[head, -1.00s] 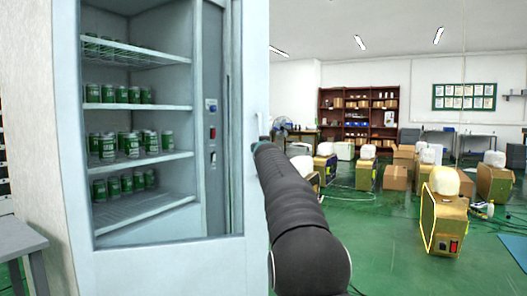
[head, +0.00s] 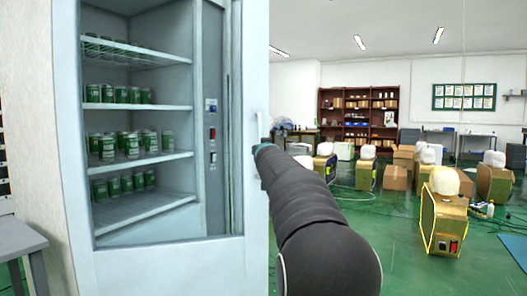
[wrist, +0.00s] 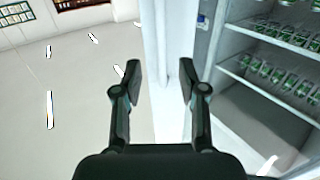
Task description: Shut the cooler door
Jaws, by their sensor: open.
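The white cooler (head: 165,262) fills the left of the head view, with several green and white cans on its shelves. A pale upright handle (head: 259,126) shows near the right edge of its front. How far the door stands open is unclear. In the head view my arm's end is beside the handle, and my fingers are hidden. In the wrist view, which is upside down, my gripper (wrist: 160,84) is open. A pale upright strip of the cooler front (wrist: 176,35) shows between and beyond the fingers. Whether they touch it I cannot tell.
A grey table (head: 20,238) stands at the lower left. To the right is green floor (head: 390,262) with yellow-edged machines (head: 440,222) and cardboard boxes (head: 395,178). A dark bookshelf (head: 357,118) is at the back wall.

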